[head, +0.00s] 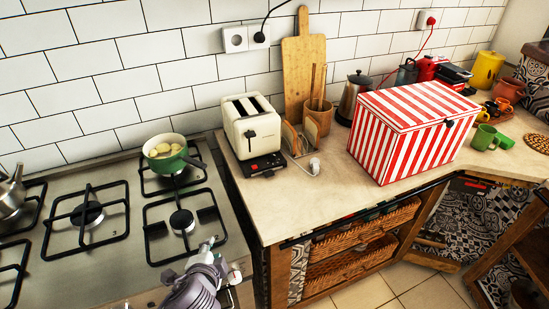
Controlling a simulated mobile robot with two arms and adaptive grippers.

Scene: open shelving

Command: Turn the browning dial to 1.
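The cream toaster (252,132) stands upright on the counter right of the stove, with two slots on top and a dark lever on its front. Its dark base panel (263,165) carries small red and light marks. The browning dial and its setting are too small to make out. My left gripper (227,258) is at the bottom centre, over the front edge of the stove. Its fingers look spread, with nothing between them. It is in front of the toaster and well apart from it. My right gripper is not in view.
A green pot (165,154) sits on a back burner, left of the toaster. A wooden rack (296,140), utensil pot (318,117) and cutting board (300,75) stand right of it. A red-striped box (408,140) stands further right. The counter front (285,210) is clear.

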